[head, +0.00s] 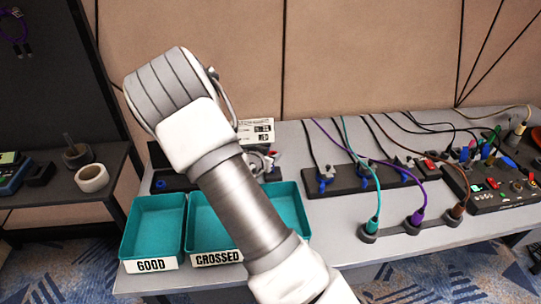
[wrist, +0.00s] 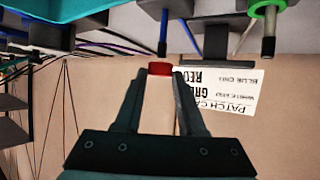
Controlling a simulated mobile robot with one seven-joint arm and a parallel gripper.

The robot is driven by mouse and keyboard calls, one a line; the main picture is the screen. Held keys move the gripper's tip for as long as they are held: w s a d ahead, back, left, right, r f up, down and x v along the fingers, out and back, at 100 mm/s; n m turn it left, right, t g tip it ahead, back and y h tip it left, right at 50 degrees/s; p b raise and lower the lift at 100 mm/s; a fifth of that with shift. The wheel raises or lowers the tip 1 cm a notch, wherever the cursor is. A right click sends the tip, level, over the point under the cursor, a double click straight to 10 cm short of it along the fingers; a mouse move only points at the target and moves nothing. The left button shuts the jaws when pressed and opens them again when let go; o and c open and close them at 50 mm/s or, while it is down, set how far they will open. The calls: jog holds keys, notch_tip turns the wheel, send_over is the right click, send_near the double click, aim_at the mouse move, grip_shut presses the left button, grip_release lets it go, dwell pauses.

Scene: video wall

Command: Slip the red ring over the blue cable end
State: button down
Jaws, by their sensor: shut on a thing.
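The red ring (wrist: 159,69) is between the fingertips of my gripper (wrist: 167,74), which is shut on it, in the wrist view. A blue cable end (wrist: 164,26) shows just above the ring in that view, roughly in line with it and apart from it by a small gap. In the head view my own arm hides most of the gripper, and I cannot make out the ring clearly there.
A green cable end (wrist: 268,36) and a printed card (wrist: 240,90) are to the right in the wrist view. The head view shows GOOD (head: 152,222) and CROSSED (head: 200,205) bins, a black cable holder (head: 345,180) and a control box (head: 505,190).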

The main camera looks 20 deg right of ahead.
jog(key=shift+f, duration=0.15)
jog(key=shift+f+b, duration=0.5)
jog(key=shift+f, duration=0.35)
jog(key=shift+f+b, duration=0.4)
jog(key=shift+b, duration=0.15)
jog(key=shift+s+f, duration=0.1)
jog(key=shift+f, duration=0.05)
jog(key=shift+c, duration=2.1)
grip_release()
jog(key=shift+s+f, duration=0.1)
